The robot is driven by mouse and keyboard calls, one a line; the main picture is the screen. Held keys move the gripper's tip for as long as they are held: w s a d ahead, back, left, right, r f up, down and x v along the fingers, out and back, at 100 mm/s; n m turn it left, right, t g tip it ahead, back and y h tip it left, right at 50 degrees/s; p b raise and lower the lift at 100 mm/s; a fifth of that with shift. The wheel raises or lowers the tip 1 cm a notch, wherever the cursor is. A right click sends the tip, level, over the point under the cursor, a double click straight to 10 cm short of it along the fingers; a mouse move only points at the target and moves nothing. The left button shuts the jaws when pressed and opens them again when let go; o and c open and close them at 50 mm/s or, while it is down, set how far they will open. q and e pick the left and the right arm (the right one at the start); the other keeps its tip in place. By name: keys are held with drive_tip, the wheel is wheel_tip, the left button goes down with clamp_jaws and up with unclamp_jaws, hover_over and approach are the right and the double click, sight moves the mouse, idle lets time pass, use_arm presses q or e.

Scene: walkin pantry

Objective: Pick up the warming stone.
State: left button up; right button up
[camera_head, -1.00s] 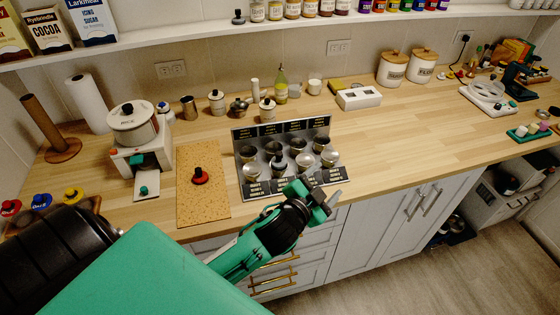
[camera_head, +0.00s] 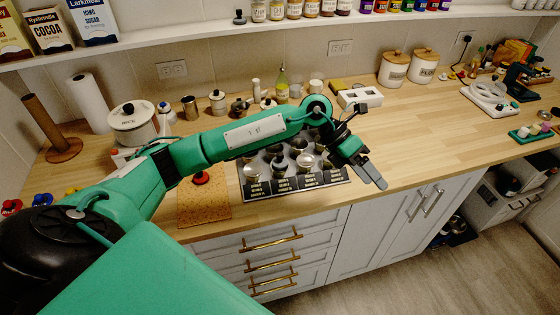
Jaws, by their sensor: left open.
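I cannot tell which object is the warming stone; nothing in the head view clearly shows as one. My left gripper (camera_head: 368,170) is open and holds nothing that I can see. It is above the counter's front edge, at the right side of the labelled rack (camera_head: 322,181) of metal cups. My green left arm reaches across the picture and covers part of the rack and the rice cooker's base. My right gripper is not in view.
A cork board (camera_head: 204,208) with a red and black knobbed item (camera_head: 201,178) lies left of the rack. A white box with openings (camera_head: 360,97), canisters (camera_head: 394,70) and a green tray (camera_head: 533,131) with small pale pieces stand farther right. The counter (camera_head: 430,125) between them is clear.

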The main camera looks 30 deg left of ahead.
use_arm(q)
drive_tip(key=w+a+y, duration=0.3)
drive_tip(key=a+y, duration=0.2)
drive_tip(key=a, duration=0.5)
drive_tip(key=n+y, duration=0.1)
drive_tip(key=y, duration=0.6)
approach(280, 153)
drive_tip(key=shift+g+h, duration=0.3)
drive_tip(key=shift+g, duration=0.1)
drive_tip(key=f+p, duration=0.1)
drive_tip(key=f, duration=0.2)
drive_tip(key=f+p, duration=0.1)
drive_tip(key=f, duration=0.1)
drive_tip(key=shift+s+a+f+p, duration=0.1)
drive_tip(key=shift+s+a+p, duration=0.15)
drive_tip(key=shift+p, duration=0.05)
drive_tip(key=shift+f+p, duration=0.55)
drive_tip(key=shift+p, duration=0.1)
wheel_tip(280, 153, down, 3)
drive_tip(key=shift+a+f+p, duration=0.15)
drive_tip(key=shift+f+p, duration=0.05)
drive_tip(key=shift+p, duration=0.65)
drive_tip(key=shift+f, duration=0.4)
drive_tip(key=shift+c, duration=0.2)
